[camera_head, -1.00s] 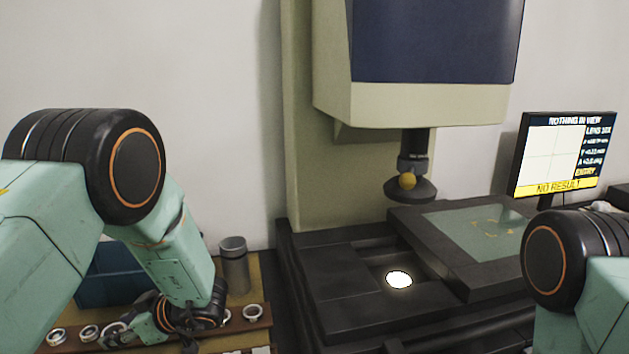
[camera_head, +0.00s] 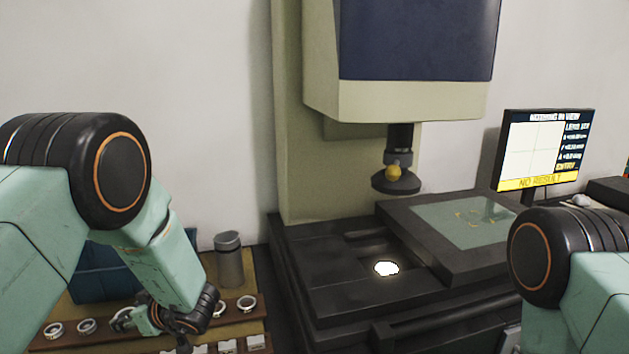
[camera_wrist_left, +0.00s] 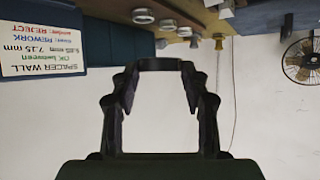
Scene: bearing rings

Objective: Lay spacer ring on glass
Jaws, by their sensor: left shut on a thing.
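My left gripper (camera_head: 133,321) is low at the left, over the ring rack. It is shut on a spacer ring (camera_head: 122,318), which is partly hidden by the fingers. In the left wrist view a dark band (camera_wrist_left: 160,64) spans the gap between the fingertips. The glass (camera_head: 465,221) is a greenish plate in a dark frame on the measuring machine, right of centre, far from the left gripper. A bright lit spot (camera_head: 386,268) shows in the machine's bed, left of the glass. My right arm shows at the right edge, but its gripper is out of view.
More rings (camera_head: 86,326) sit in a row on the brown rack (camera_head: 262,326). A grey canister (camera_head: 229,260) and blue bin (camera_head: 103,272) stand behind. The machine's lens head (camera_head: 396,180) hangs over the bed. A monitor (camera_head: 543,150) reads "NO RESULT".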

